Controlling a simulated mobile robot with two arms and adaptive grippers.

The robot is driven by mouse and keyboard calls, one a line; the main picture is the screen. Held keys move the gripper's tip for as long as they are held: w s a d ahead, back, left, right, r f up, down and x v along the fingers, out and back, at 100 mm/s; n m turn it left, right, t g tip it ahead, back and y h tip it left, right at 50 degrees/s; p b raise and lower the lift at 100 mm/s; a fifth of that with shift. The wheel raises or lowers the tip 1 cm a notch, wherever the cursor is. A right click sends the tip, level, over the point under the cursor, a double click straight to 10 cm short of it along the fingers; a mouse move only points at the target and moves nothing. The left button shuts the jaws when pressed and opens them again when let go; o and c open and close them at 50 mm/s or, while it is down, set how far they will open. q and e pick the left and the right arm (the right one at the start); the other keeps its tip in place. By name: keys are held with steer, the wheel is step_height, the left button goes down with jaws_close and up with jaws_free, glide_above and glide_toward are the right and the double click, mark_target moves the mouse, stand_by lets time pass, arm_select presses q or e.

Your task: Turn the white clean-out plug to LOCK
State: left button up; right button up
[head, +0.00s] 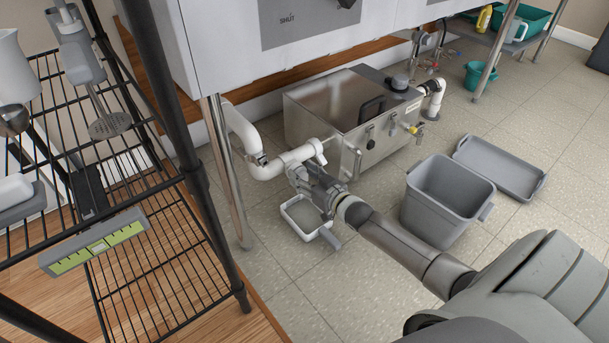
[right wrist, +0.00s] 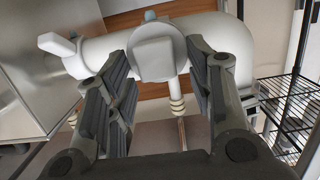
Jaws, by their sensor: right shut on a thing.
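The white clean-out plug (right wrist: 160,57) has a square head and sits on the white pipe (right wrist: 206,32), between my right gripper's fingers in the right wrist view. My right gripper (right wrist: 158,72) is shut on the plug, one dark finger on each side. In the head view the right gripper (head: 308,180) is at the front of the white pipe (head: 258,160), left of the steel box (head: 345,105), and hides the plug. No LOCK marking is readable. My left gripper is not in view.
A small white tray (head: 327,227) lies on the floor below the gripper. A grey bin (head: 450,205) and a flat grey tray (head: 500,165) stand to the right. A black wire rack (head: 160,235) is at the left. A white tab (right wrist: 57,45) projects from the pipe.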

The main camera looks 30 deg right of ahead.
steer(key=shift+d+r, duration=0.1)
steer(key=shift+w+d+m+y+p, duration=0.15)
steer(key=shift+m+y+p, duration=0.2)
steer(key=shift+m, duration=0.55)
steer(key=shift+w+r, duration=0.15)
